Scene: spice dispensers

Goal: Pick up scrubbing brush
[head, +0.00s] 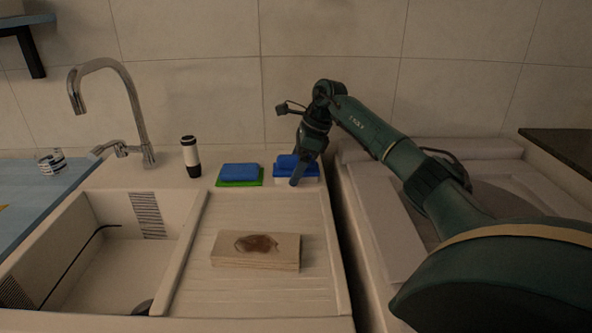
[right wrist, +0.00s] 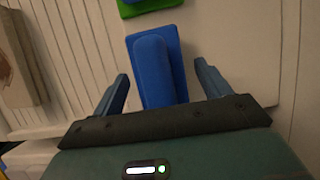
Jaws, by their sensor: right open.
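The scrubbing brush (head: 285,163) is blue with a raised handle and a pale lower part in the head view. It sits at the back right corner of the sink's ribbed drainboard. My right gripper (head: 297,179) is above and in front of it, and partly hides it. In the right wrist view the brush (right wrist: 153,67) lies between the two fingers of the open gripper (right wrist: 161,73). My left gripper is not in view.
A blue and green sponge (head: 239,174) lies just left of the brush. A black and white bottle (head: 190,157) stands further left, near the faucet (head: 143,115). A stained wooden board (head: 255,252) lies on the drainboard (head: 270,205). The sink basin (head: 115,255) looks mostly empty.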

